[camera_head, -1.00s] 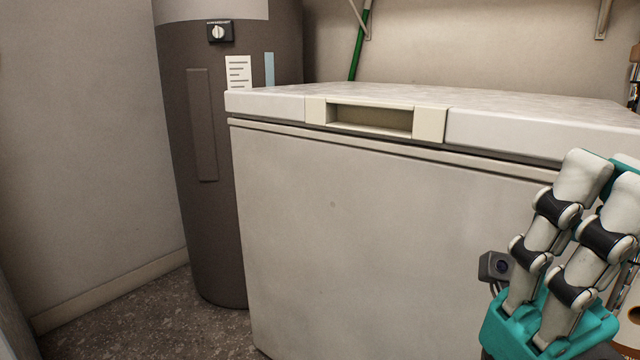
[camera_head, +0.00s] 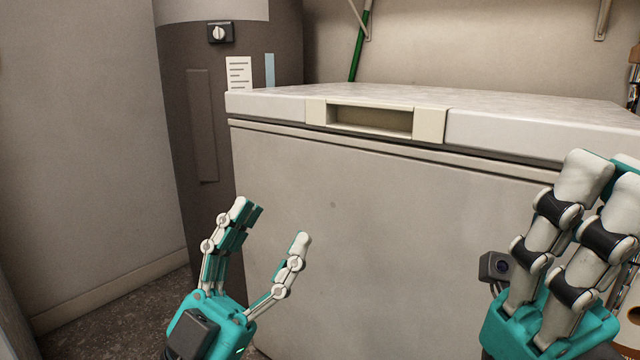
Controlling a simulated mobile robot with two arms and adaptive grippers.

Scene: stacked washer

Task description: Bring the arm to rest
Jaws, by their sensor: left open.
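My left gripper (camera_head: 272,224) shows at the lower left of the head view, in front of the white chest's front panel. Its teal and white fingers point up and are spread apart, with nothing between them. My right gripper (camera_head: 588,170) stands at the right edge, close to the camera, fingers up. Its fingers overlap one another and are partly cut off by the frame, so its opening cannot be made out.
A white chest (camera_head: 330,230) with a handle recess (camera_head: 370,121) in its lid fills the middle. A dark cylindrical tank (camera_head: 195,130) stands behind it at left. A green pole (camera_head: 359,45) leans at the back wall. Bare floor (camera_head: 115,325) shows at lower left.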

